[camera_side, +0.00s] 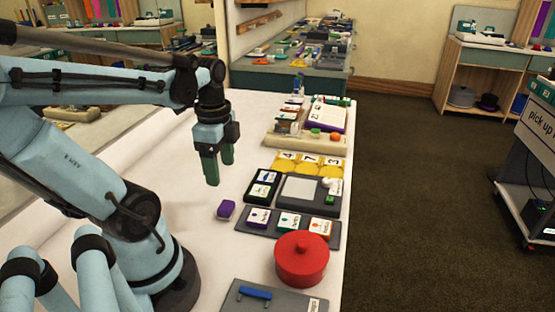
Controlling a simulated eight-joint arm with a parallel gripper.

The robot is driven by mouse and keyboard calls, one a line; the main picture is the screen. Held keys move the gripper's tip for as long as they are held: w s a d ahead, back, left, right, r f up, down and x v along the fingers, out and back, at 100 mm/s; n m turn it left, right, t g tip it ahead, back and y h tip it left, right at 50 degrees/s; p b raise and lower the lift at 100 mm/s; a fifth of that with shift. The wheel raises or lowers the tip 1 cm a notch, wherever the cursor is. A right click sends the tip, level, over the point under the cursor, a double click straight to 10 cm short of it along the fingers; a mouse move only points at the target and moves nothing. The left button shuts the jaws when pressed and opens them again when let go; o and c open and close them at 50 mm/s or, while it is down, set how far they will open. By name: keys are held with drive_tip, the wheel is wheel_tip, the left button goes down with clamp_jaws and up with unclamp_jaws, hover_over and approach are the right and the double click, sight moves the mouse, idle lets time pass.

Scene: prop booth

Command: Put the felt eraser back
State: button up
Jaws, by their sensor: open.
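A small purple block (226,209) lies on the white table, left of a dark tray (328,240) with several picture cards in it. The block may be the felt eraser, but the view is too small to be sure. My gripper (219,171) is open and empty, pointing down. In the picture it appears above the purple block and slightly left of it, apart from it. Its green fingers are spread.
A red lidded pot (302,258) stands near the table's right edge. A grey board with a blue handle (255,293) lies in front. Behind the card tray are a grey-pad tray (301,189), yellow number tiles (307,163) and a cream tray (278,138). The table's left side is bare.

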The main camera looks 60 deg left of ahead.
drive_tip(key=w+d+r+n+t, duration=0.2)
drive_tip(key=w+d+n+t, duration=0.5)
drive_tip(key=d, duration=0.5)
drive_tip(key=w+n, duration=0.2)
drive_tip(key=w, duration=0.1)
drive_tip(key=shift+d, duration=0.35)
drive_tip(key=shift+c, duration=0.5)
